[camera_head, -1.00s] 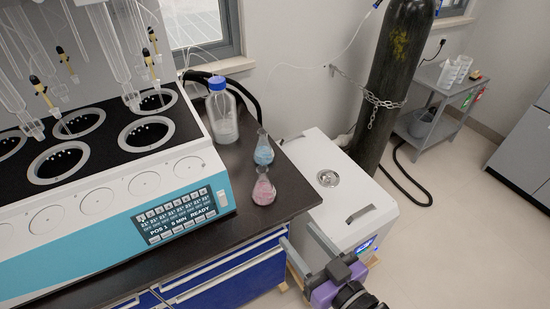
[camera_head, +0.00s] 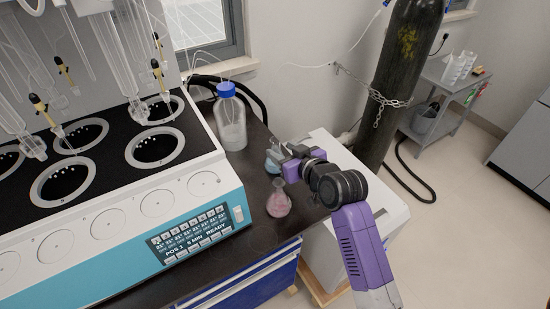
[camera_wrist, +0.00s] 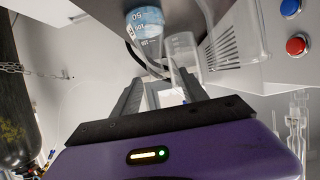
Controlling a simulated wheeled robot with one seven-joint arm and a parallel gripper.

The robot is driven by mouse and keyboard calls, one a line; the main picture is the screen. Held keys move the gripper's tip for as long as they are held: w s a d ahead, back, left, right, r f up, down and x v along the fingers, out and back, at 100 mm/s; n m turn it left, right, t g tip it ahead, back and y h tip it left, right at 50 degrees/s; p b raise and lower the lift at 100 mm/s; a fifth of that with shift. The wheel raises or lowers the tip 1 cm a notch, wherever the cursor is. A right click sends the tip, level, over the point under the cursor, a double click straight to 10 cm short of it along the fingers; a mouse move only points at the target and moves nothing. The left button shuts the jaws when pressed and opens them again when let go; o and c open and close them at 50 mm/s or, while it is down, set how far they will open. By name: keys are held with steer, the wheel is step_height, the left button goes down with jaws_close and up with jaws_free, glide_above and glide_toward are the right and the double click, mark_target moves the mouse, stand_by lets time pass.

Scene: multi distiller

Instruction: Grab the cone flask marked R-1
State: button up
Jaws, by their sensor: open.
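Two cone flasks stand on the dark bench: one with pink contents (camera_head: 279,200) nearer the front edge, and one with blue contents (camera_head: 271,163) behind it. No R-1 mark is readable on either. My gripper (camera_head: 280,156) is at the blue flask, coming from the right, and partly hides it in the head view. In the wrist view, the blue flask (camera_wrist: 146,22) with white volume marks shows at the top, beyond the open fingers (camera_wrist: 160,92). I cannot tell whether the fingers touch it.
A clear bottle with a blue cap (camera_head: 230,120) stands behind the flasks. The white and teal distiller (camera_head: 200,225) fills the left of the bench. A white box unit (camera_head: 385,205) and a chained dark gas cylinder (camera_head: 385,100) stand right of the bench.

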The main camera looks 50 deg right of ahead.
mark_target(278, 145)
steer(key=x, duration=0.4)
steer(key=p+x, duration=0.1)
steer(key=x, duration=0.1)
steer(key=shift+w+d, duration=0.15)
steer(key=shift+d, duration=0.3)
jaws_close()
stand_by(1.0)
